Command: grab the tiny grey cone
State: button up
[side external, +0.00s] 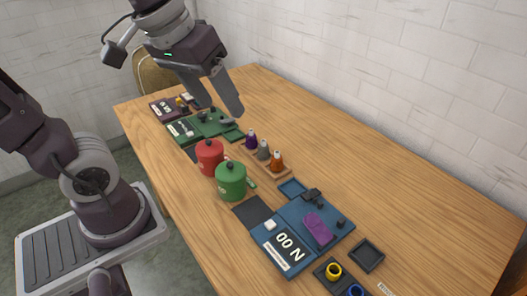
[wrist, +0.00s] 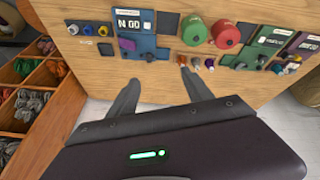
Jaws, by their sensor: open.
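The tiny grey cone (side external: 264,150) stands upright in the middle of a short row on a small wooden holder (side external: 288,174). A purple cone (side external: 251,141) is on one side of it and an orange cone (side external: 277,161) on the other. The grey cone also shows small in the wrist view (wrist: 195,62), beyond the fingers. My gripper (side external: 232,117) is open and empty, with its fingers pointing down above the table. It also shows in the wrist view (wrist: 160,76). It is apart from the cones, which lie off to its right in both views.
A red pot (side external: 210,157) and a green pot (side external: 231,182) stand beside the cone row. A blue board (side external: 290,238) lies in front and a green board (side external: 205,125) behind. The right side of the wooden table (side external: 400,190) is mostly clear. Shelves with skeins (wrist: 35,105) show in the wrist view.

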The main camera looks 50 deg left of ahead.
jog(key=w+a+f+n+g, duration=0.1)
jog(key=w+a+f+n, duration=0.15)
jog(key=w, duration=0.35)
jog(key=w+a+f+n+g, duration=0.1)
jog(key=w+a+f+n, duration=0.15)
jog(key=w, duration=0.35)
jog(key=n+g+y, duration=0.1)
jog(key=n+g, duration=0.1)
jog(key=n, duration=0.6)
send_near(264, 141)
jog(key=w+d+f, duration=0.1)
jog(key=f, duration=0.1)
jog(key=shift+n+g, duration=0.3)
jog(key=shift+n, duration=0.4)
jog(key=f, duration=0.3)
jog(key=a+f, duration=0.1)
jog(key=f, duration=0.2)
jog(key=a+f, duration=0.1)
jog(key=f, duration=0.2)
jog(key=shift+s+a+f, duration=0.1)
jog(key=shift+s+f, duration=0.15)
jog(key=shift+f, duration=0.15)
grip_shut()
